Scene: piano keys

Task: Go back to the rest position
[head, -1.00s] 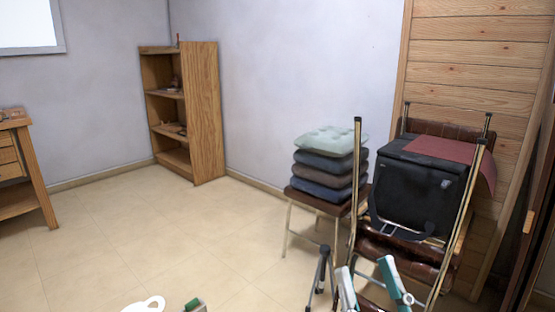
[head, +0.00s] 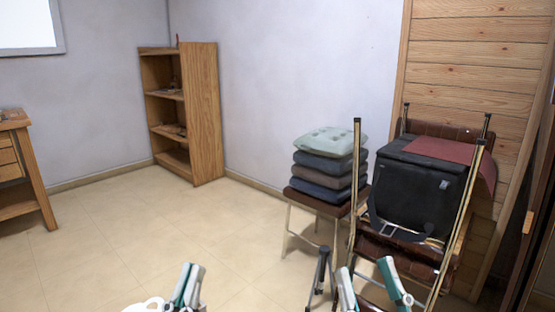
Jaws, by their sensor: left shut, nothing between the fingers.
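My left gripper (head: 188,270) is at the bottom of the head view, left of centre. Its teal and white fingers are together and point up, with nothing held. A white part of my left arm shows at the bottom edge beside it. My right gripper (head: 366,268) is at the bottom, right of centre. Its two fingers are spread apart, and nothing shows between them. It appears in front of the chairs. No piano keys are in view.
A stool (head: 318,203) holds several stacked cushions (head: 325,165). Stacked chairs (head: 395,248) with a black bag (head: 415,195) stand at right. A wooden shelf (head: 205,115) is in the corner, and a wooden desk (head: 30,165) is at left. The tiled floor (head: 130,225) between is clear.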

